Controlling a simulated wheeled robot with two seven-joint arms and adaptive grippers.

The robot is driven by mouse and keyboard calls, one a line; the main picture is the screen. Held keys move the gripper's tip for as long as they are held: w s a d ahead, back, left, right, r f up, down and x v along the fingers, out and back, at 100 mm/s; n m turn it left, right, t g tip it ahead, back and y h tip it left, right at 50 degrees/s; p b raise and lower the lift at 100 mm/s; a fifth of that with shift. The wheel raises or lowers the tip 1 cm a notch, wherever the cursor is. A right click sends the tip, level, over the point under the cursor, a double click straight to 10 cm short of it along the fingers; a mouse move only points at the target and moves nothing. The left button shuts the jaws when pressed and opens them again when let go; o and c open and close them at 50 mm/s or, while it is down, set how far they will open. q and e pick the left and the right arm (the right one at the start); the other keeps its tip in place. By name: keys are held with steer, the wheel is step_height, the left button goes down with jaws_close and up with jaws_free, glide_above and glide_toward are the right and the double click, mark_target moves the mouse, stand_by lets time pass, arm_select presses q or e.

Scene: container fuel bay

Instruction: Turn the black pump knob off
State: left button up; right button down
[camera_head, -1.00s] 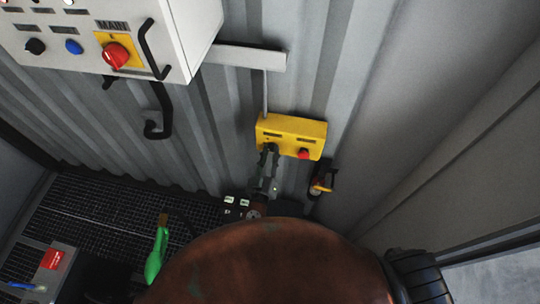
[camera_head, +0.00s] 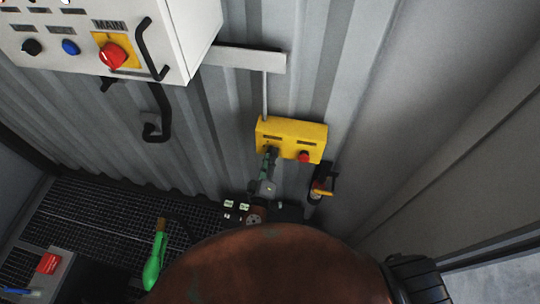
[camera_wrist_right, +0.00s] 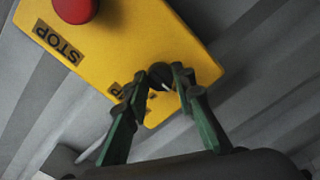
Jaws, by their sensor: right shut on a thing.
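The yellow pump box (camera_head: 291,131) is on the corrugated wall in the head view, with a red stop button (camera_head: 304,156) on its right part. My right gripper (camera_head: 269,158) reaches up to the box's lower left part. In the right wrist view, the black knob (camera_wrist_right: 160,75) with a pale pointer mark sits between the two green fingers of my right gripper (camera_wrist_right: 158,86), which is shut on it. The red button (camera_wrist_right: 74,8) and a STOP label show at upper left there. In the head view the gripper hides most of the knob. My left gripper is not in view.
A white control cabinet (camera_head: 195,35) with a red main switch (camera_head: 112,56) and black handle is at upper left. A dark fitting with yellow and red parts (camera_head: 321,188) is right below the box. A green nozzle (camera_head: 155,262) stands at lower left over dark floor grating (camera_head: 90,225).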

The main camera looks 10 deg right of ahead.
steer(key=shift+d+r, duration=0.1)
stand_by(0.3)
steer(key=c, duration=1.6)
jaws_free()
steer(key=v, duration=0.7)
steer(key=shift+s, duration=0.3)
